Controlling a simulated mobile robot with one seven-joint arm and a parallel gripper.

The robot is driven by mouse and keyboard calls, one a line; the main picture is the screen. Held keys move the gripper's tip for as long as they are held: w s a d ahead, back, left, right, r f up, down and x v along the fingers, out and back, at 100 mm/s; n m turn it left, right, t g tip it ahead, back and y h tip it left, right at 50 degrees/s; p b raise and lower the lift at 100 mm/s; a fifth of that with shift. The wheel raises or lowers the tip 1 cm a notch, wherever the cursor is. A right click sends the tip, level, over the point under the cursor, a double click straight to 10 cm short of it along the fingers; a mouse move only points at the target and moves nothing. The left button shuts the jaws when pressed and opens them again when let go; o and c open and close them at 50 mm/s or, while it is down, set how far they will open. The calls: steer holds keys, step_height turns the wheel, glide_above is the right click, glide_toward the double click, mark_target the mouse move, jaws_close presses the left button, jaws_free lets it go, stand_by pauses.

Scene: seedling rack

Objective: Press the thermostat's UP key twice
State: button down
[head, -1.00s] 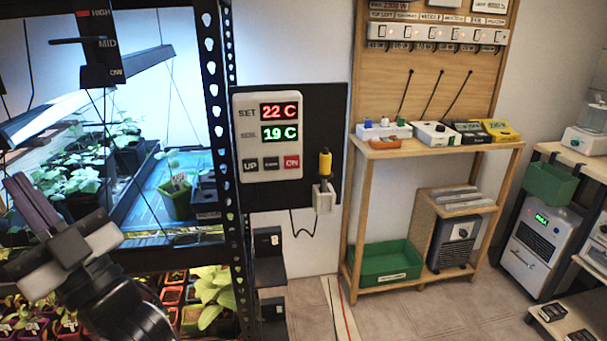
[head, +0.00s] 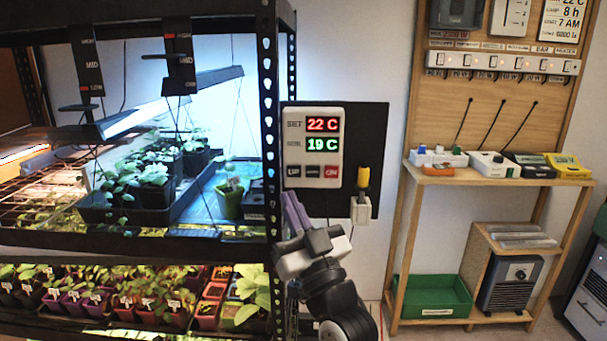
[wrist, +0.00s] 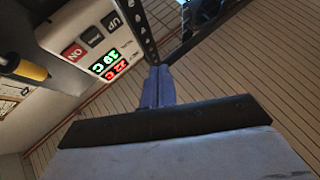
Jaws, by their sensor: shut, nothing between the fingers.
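The thermostat (head: 313,154) is a white box on a black panel beside the rack post. Its display reads SET 22 C in red and SOIL 19 C in green. The dark UP key (head: 293,170) is at the lower left of its key row, left of a middle key and a red ON key (head: 331,171). My gripper (head: 294,208) is shut and empty, with its purple fingers pointing up, just below the UP key in the head view. In the wrist view the thermostat (wrist: 102,56) appears upside down, left of the fingers (wrist: 157,88). The fingertips look apart from the keys.
The black perforated rack post (head: 269,120) stands just left of the thermostat. A yellow-handled plug (head: 362,178) sits in a white socket to its right. Plant trays fill the rack at left. A wooden bench (head: 440,180) with small devices stands at right.

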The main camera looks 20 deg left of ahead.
mark_target(294, 172)
steer(key=shift+w+a, duration=0.1)
steer(key=shift+w, duration=0.05)
steer(key=shift+w+a+b, duration=0.25)
steer(key=shift+w+a, duration=0.15)
steer(key=shift+w, duration=0.95)
steer(key=shift+w+a+b, duration=0.2)
steer(key=shift+w+a, duration=0.15)
steer(key=shift+w, duration=1)
steer(key=shift+w+a+b, duration=0.25)
steer(key=shift+w+a, duration=0.15)
steer(key=shift+w, duration=0.95)
steer(key=shift+w, duration=0.1)
steer(key=shift+w+a+b, duration=0.1)
steer(key=shift+w+b, duration=0.25)
steer(key=shift+b, duration=0.05)
steer(key=shift+w+a, duration=0.1)
steer(key=shift+w, duration=0.2)
steer(key=shift+s, duration=0.1)
steer(key=shift+s+d, duration=0.2)
steer(key=shift+s, duration=0.45)
